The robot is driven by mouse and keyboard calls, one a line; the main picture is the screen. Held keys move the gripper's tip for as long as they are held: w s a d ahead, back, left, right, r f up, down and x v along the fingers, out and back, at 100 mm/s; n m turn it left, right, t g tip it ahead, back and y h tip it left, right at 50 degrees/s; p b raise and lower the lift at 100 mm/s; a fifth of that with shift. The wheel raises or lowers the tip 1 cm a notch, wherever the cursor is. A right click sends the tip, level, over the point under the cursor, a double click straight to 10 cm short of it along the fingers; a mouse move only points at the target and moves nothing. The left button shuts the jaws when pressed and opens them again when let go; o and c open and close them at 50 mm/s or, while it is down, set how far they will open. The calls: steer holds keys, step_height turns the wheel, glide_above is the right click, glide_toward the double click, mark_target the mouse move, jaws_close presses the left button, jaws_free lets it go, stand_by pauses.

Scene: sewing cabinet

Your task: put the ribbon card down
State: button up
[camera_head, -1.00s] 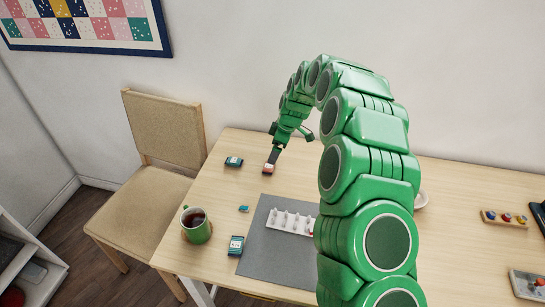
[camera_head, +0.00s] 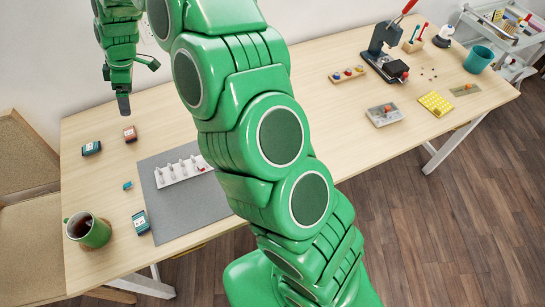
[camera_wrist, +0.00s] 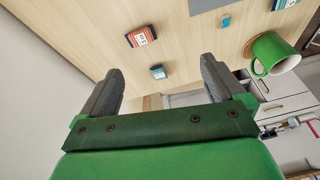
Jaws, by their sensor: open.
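A red-orange card with a pale label (camera_head: 130,134) lies on the table at the far left; it also shows in the wrist view (camera_wrist: 141,36). It looks to be the ribbon card. My gripper (camera_head: 123,104) is above the table, just behind and clear of this card. In the wrist view my gripper (camera_wrist: 161,68) has its two dark fingers spread wide with nothing held between them. A teal card (camera_head: 91,148) lies to the left of the red-orange one and also shows in the wrist view (camera_wrist: 158,72).
A grey mat (camera_head: 222,206) bears a white rack with spools (camera_head: 184,173). Left of the mat are a small blue piece (camera_head: 128,185), another teal card (camera_head: 141,222) and a green mug (camera_head: 88,230). A press (camera_head: 383,55) stands far right. Bare table surrounds the card.

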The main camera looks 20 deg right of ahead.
steer(key=s+d+r+m, duration=0.2)
steer(key=s+d+r, duration=0.25)
steer(key=s, duration=0.25)
steer(key=s+d+r+m+h, duration=0.1)
steer(key=s+d+r+m, duration=0.3)
steer(key=s, duration=0.3)
steer(key=s+d+r+m, duration=0.1)
steer(key=s+d+r, duration=0.4)
steer(key=s+d, duration=0.15)
steer(key=s+d+m+h, duration=0.1)
steer(key=s+d+m, duration=0.3)
steer(key=s, duration=0.9)
steer(key=s+d+m+g+h, duration=0.1)
steer(key=s+d+m, duration=0.4)
steer(key=s+d, duration=0.3)
steer(key=s, duration=0.4)
steer(key=shift+s+d+f+g, duration=0.3)
steer(key=shift+s, duration=0.05)
steer(key=shift+o, duration=0.4)
